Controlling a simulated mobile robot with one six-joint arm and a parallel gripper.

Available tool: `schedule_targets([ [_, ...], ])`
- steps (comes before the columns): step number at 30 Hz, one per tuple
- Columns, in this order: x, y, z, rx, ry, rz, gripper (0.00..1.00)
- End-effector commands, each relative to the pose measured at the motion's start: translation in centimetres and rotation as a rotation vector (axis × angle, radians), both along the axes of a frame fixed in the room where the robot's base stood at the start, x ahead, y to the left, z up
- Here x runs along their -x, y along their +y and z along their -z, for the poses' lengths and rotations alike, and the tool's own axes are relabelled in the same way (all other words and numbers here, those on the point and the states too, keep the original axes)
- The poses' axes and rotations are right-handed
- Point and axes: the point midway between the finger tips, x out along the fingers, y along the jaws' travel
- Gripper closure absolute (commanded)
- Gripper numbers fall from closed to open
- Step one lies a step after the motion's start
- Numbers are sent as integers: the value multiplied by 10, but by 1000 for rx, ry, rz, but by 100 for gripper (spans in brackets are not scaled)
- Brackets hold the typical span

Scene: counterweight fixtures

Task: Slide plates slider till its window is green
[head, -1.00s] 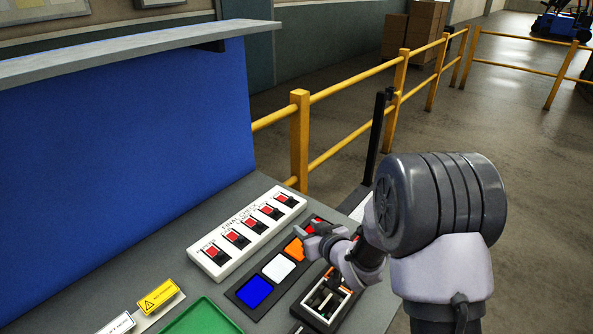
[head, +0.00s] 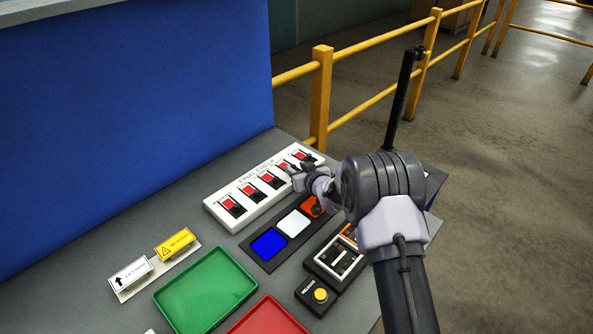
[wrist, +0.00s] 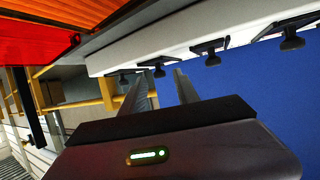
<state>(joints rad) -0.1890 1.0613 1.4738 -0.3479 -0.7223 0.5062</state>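The white FINAL CHECK panel (head: 214,207) lies on the grey bench with several sliders in a row. Each window I can make out is red, such as the leftmost (head: 228,203); I see no green window. The labels are too small to tell which slider is plates. My gripper (head: 296,170) is over the right part of the panel and partly hides the sliders there. In the wrist view, the panel (wrist: 185,22) shows with dark slider knobs (wrist: 212,60) sticking out. The gripper fingers (wrist: 157,82) are apart with nothing visible between them; contact with a knob cannot be told.
Blue, white and orange-red tiles (head: 268,243) lie in front of the panel. A framed fixture (head: 340,257), a yellow button box (head: 320,295), a green tray (head: 205,290) and a red tray (head: 268,318) are nearer. A blue wall (head: 130,110) rises behind; yellow railing (head: 321,95) stands beyond.

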Motion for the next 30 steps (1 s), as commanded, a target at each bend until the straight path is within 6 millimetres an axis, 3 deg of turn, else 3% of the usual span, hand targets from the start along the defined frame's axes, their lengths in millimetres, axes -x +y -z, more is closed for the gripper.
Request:
schedule_targets([
  [10, -6, 3, 3, 1, 1, 1, 63],
  [16, -6, 3, 3, 1, 1, 1, 100],
  [30, -5, 3, 3, 1, 1, 1, 100],
])
